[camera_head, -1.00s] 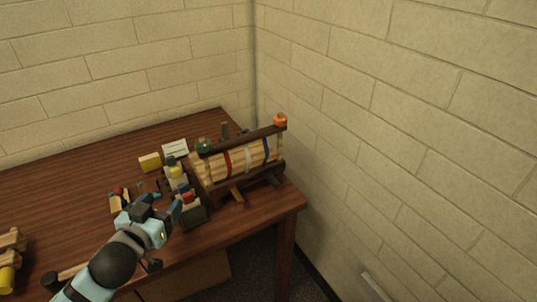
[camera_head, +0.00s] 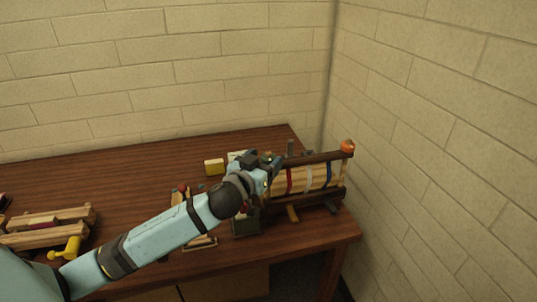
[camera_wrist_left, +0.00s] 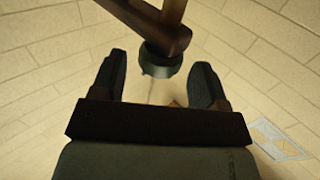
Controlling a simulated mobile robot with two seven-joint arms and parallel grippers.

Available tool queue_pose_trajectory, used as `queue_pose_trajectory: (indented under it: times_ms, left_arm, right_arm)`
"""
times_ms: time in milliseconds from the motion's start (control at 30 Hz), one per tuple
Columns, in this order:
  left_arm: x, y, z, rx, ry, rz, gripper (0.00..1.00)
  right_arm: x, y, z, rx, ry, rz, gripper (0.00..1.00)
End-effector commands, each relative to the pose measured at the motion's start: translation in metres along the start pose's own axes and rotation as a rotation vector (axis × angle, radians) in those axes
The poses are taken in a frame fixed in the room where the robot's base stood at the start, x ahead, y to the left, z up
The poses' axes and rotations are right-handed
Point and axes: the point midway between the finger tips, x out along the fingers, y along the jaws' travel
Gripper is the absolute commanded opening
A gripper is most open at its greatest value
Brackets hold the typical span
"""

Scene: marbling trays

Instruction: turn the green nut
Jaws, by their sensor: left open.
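The green nut (camera_wrist_left: 160,62) is a dark green round knob at the end of a dark wooden bar (camera_wrist_left: 140,22) in the left wrist view. In the head view my gripper and wrist cover its place at the left end of the rack's top bar (camera_head: 318,157). My left gripper (camera_head: 274,160) is there, open. In the left wrist view its two dark fingers (camera_wrist_left: 157,80) stand on either side of the nut, with a visible gap at each side. My right gripper is not in view.
The rack's light wooden rods (camera_head: 308,181) carry red, white and blue bands. An orange nut (camera_head: 347,146) sits at its right end. A yellow block (camera_head: 214,167) lies behind my arm. A wooden item with a yellow handle (camera_head: 70,249) is at left. The wall is close on the right.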

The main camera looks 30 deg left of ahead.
Motion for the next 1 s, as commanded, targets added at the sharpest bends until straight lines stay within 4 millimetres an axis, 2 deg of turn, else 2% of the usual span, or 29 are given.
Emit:
queue_pose_trajectory:
  times_ms: [200,500,533,733,1000]
  left_arm:
    - [0.020,0.000,0.000,0.001,-0.001,0.000,0.68]
    - [0.022,0.000,0.001,0.000,0.000,0.001,0.68]
    - [0.022,0.000,0.001,0.000,0.000,0.001,0.65]
    - [0.022,0.000,0.001,0.000,0.000,0.001,0.20]
    - [0.022,0.000,0.000,0.002,-0.001,0.019,0.20]
  right_arm:
    - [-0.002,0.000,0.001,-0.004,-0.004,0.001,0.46]
    - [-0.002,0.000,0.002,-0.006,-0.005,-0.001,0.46]
    - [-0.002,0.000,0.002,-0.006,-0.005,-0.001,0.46]
    - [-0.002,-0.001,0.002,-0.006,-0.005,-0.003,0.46]
    - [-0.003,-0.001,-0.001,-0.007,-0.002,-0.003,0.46]
